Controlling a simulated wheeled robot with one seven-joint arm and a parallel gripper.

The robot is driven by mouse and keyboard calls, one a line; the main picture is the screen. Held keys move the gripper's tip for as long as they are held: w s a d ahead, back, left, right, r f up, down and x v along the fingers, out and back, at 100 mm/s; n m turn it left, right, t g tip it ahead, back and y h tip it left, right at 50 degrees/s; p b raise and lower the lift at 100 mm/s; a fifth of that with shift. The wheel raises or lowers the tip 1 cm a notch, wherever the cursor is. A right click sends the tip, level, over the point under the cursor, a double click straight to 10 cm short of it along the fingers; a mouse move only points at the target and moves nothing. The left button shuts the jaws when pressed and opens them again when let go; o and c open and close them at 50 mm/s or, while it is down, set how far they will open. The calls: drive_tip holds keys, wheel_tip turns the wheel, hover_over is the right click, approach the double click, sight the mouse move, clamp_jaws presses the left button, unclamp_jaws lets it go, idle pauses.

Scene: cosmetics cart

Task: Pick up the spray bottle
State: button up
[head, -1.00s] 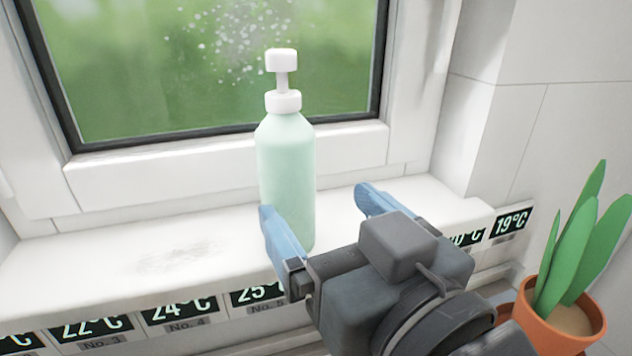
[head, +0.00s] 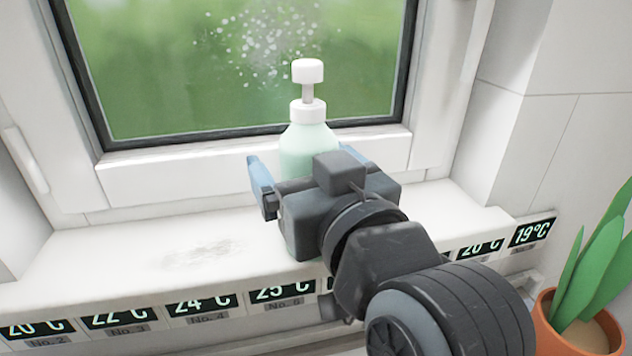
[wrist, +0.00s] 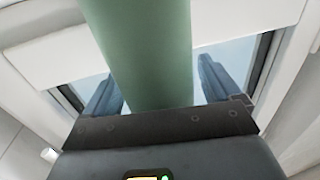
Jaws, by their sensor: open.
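The spray bottle (head: 308,140) is pale green with a white pump top. It stands upright on the white window sill in the head view, its lower body mostly hidden behind my gripper. My gripper (head: 304,165) is open, with one blue finger to the left of the bottle and the other to its right.
The sill (head: 130,255) is bare to the left, apart from a grey smudge. Temperature labels (head: 200,303) line its front edge. A potted plant (head: 580,315) stands at the lower right. The window (head: 200,80) is close behind the bottle.

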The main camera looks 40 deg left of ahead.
drive_tip(key=shift+c, duration=0.2)
drive_tip(key=c, duration=1.4)
